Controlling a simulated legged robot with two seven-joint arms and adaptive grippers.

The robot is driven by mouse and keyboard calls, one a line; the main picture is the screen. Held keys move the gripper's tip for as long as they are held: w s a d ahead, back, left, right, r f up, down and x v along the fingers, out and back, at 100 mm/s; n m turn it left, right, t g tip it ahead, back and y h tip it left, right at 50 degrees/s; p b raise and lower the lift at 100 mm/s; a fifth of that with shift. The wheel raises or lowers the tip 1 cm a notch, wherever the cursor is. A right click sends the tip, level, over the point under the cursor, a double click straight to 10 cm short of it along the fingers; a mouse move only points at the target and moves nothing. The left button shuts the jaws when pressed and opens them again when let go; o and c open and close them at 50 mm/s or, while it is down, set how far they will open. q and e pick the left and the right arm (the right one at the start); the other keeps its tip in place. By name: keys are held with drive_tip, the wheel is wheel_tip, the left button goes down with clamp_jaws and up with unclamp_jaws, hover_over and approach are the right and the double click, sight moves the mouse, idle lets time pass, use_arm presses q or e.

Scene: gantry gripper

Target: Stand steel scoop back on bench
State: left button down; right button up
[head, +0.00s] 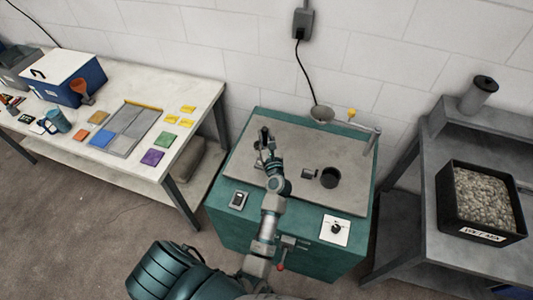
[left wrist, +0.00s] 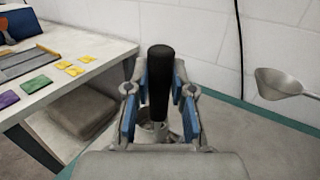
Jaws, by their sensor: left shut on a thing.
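The steel scoop shows in the left wrist view as an upright black handle (left wrist: 158,75) with shiny metal below it. My left gripper (head: 265,148) is over the left part of the grey top of the teal bench (head: 300,140). In the left wrist view its blue-padded fingers (left wrist: 158,100) are shut on the handle from both sides. The scoop's lower end is mostly hidden by the gripper, so I cannot tell whether it touches the bench. My right gripper is not in view.
A black cup (head: 330,178) sits on the bench top. A white table (head: 95,157) stands left; a black gravel bin (head: 447,212) is on a shelf at right.

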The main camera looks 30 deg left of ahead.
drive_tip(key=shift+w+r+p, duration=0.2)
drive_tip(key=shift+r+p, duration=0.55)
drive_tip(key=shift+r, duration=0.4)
